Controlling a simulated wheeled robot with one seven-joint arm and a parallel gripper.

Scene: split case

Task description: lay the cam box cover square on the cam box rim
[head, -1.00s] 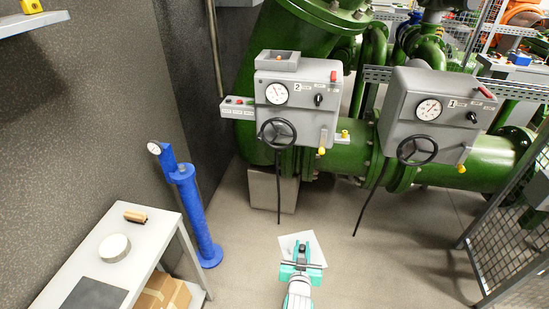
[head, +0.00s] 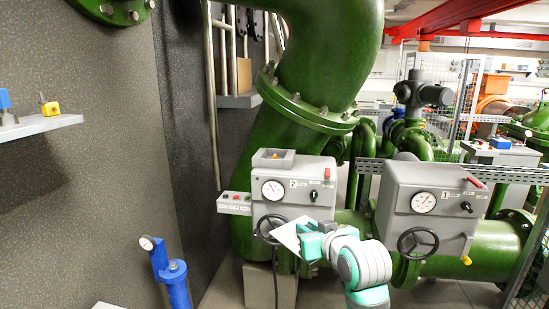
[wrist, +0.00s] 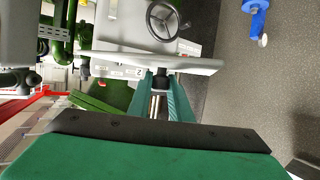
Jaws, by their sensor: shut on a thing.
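The cam box cover is a thin pale plate (head: 287,236), held by my gripper (head: 306,240) in front of the lower part of the grey unit marked 2. It looks tilted in the head view. In the wrist view the cover (wrist: 135,62) shows nearly edge-on, with the teal fingers (wrist: 163,97) shut on a dark part at its middle. The cam box seems to be the small open grey box (head: 272,164) on top of unit 2, with something orange inside. The cover is below this box and apart from it.
Unit 2 (head: 324,200) has a gauge, a knob and a black handwheel partly behind the cover. A button box (head: 234,203) juts out at its left. Unit 1 (head: 437,200) stands to the right. A blue post (head: 175,285) stands at lower left.

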